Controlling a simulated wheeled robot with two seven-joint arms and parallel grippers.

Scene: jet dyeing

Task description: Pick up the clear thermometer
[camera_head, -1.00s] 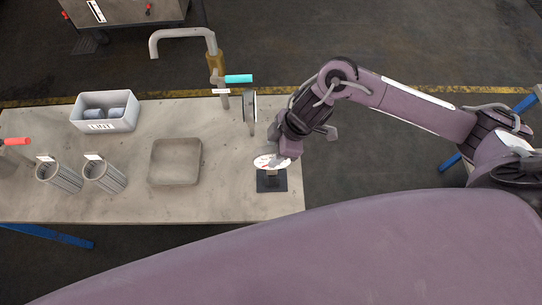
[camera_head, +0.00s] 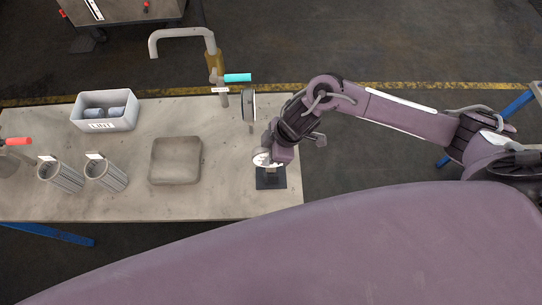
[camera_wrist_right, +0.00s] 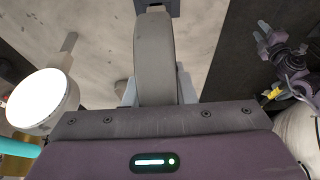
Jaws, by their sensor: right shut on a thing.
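The thermometer (camera_head: 261,157) shows in the head view as a small round dial with a pale face and dark marks, just above a dark square stand (camera_head: 271,178) near the table's right end. My right gripper (camera_head: 271,156) is shut on it. The dial is tilted, and the gripper partly covers it. I cannot tell whether it still touches the stand.
A second round gauge (camera_head: 248,105) stands behind, by a tap with a teal handle (camera_head: 238,78); its white face shows in the wrist view (camera_wrist_right: 42,98). A grey tray (camera_head: 175,161), two ribbed cups (camera_head: 107,175) and a labelled bin (camera_head: 104,111) stand left.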

